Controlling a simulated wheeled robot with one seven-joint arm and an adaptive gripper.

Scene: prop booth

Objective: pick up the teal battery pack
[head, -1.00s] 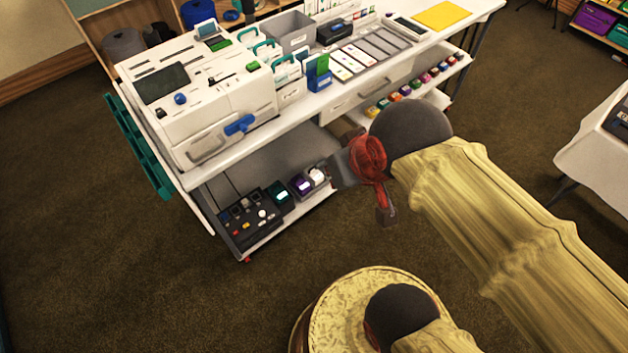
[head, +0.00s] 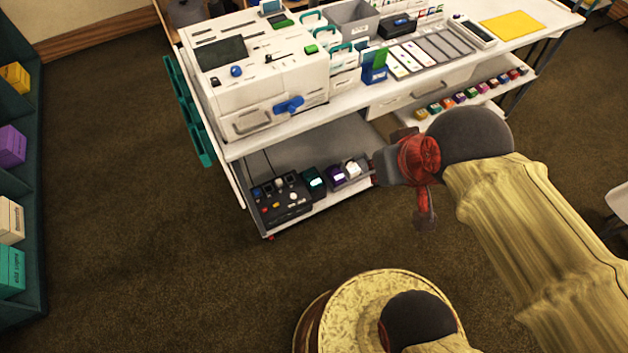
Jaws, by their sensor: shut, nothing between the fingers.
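The teal battery pack (head: 314,182) is a small dark teal block with a bright top patch. It stands on the cart's lower shelf in the head view, between a black control box (head: 282,200) and a purple pack (head: 336,176). A white-topped pack (head: 356,167) is further right in the same row. My gripper (head: 380,168) is shut and empty, just right of the white-topped pack in the picture. It appears apart from the teal pack. Its fingertips are dark and hard to make out, and its height over the shelf is unclear.
The cart's upper top (head: 350,98) overhangs the lower shelf and carries a large white machine (head: 265,85). Small coloured blocks (head: 470,95) line a shelf at right. A dark teal rack (head: 30,110) with boxes stands at far left. The floor before the cart is clear.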

